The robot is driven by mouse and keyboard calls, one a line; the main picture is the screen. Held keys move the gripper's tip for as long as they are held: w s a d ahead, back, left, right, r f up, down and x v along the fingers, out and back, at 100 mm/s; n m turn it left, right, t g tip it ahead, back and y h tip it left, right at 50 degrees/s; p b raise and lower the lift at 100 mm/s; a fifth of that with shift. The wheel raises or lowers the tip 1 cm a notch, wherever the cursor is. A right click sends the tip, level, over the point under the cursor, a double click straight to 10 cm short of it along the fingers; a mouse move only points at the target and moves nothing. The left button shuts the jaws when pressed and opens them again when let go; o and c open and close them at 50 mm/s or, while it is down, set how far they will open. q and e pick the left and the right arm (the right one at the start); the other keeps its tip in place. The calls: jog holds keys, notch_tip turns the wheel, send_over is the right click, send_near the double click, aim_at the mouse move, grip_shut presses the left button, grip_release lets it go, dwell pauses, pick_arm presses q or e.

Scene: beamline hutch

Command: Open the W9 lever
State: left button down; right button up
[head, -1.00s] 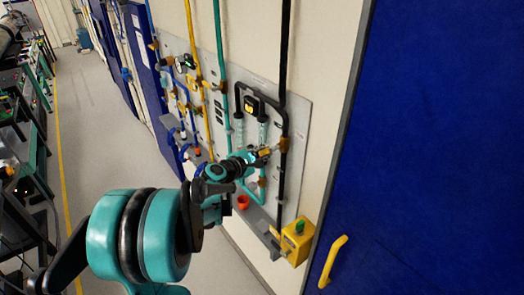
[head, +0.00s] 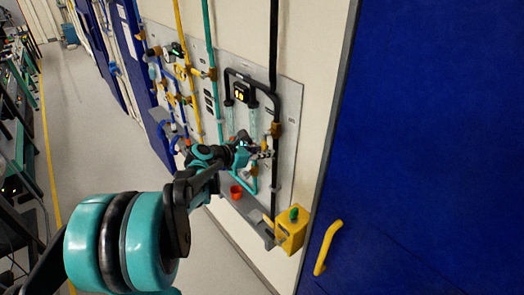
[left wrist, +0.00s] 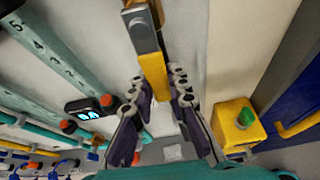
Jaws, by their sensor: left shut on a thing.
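A yellow lever with a grey end piece (left wrist: 153,72) runs down between the fingers of my left gripper (left wrist: 160,84) in the left wrist view. The gripper is shut on it, one dark finger on each side. In the head view, my left gripper (head: 258,153) is at the lower part of the grey wall panel (head: 291,100), by the black pipe (head: 275,165); it mostly hides the lever there. I cannot read a W9 label. My right gripper is not in view.
A yellow box with a green button (head: 292,230) is below right of the gripper, beside a blue door with a yellow handle (head: 328,247). Clear flow tubes (head: 254,122) and a red-orange cup (head: 236,192) are close by.

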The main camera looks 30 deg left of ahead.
pick_arm(q)
jog(key=shift+s+d, duration=0.1)
jog(key=shift+d, duration=0.1)
dwell(0.5)
jog(key=c, duration=1.4)
grip_release()
jog(key=shift+c, duration=0.2)
jog(key=shift+s, duration=0.1)
jog(key=v, duration=1.2)
jog(key=shift+a, duration=0.2)
